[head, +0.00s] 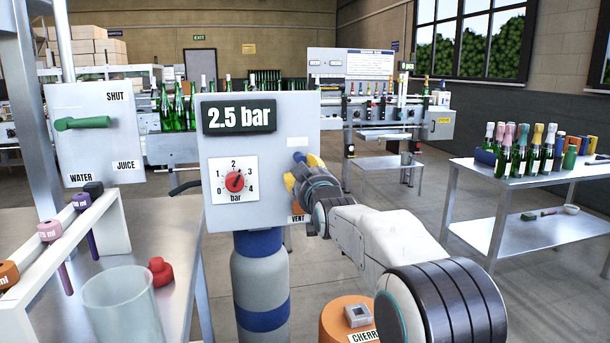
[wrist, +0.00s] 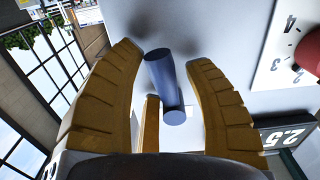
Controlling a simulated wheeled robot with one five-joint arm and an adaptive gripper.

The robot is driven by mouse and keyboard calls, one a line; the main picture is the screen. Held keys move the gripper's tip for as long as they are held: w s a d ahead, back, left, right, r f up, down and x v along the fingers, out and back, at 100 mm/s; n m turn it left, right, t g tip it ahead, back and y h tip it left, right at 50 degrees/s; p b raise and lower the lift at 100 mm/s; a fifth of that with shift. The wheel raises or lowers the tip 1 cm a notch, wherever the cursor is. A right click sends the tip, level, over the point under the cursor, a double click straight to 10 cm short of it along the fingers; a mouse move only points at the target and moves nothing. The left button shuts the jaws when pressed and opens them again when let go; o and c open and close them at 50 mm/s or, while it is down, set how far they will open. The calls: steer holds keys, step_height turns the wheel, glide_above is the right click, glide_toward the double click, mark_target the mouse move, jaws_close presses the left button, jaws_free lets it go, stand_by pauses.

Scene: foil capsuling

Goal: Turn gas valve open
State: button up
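The blue valve handle (head: 299,157) sits on the right side of the light grey panel (head: 268,195); my gripper hides most of it in the head view. My gripper (head: 303,171) is at the panel with its yellow fingers around the handle. In the wrist view the blue handle (wrist: 162,75) stands between the fingers of my gripper (wrist: 165,60), tilted a little. Gaps show on both sides of the handle, so the fingers are apart and not closed on it. The panel's display (head: 239,116) reads 2.5 bar. A red knob (head: 235,181) sits on a dial marked 0 to 4.
A VENT label (head: 298,219) is just below my gripper. Left stands a panel with a green lever (head: 83,123), marked SHUT, WATER and JUICE. A blue and grey cylinder (head: 260,285) is under the main panel. A bottle table (head: 520,182) is at right.

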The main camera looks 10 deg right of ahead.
jaws_close()
steer(key=shift+f+b, duration=0.3)
steer(key=shift+b, duration=0.8)
steer(key=shift+a+r+m+b, duration=0.2)
steer(key=shift+m+b, duration=0.15)
steer(key=shift+m, duration=0.45)
steer(key=shift+f, duration=0.1)
steer(key=shift+o, duration=1.3)
jaws_free()
steer(key=shift+s, duration=0.1)
steer(key=s, duration=1.1)
steer(key=shift+s, duration=0.4)
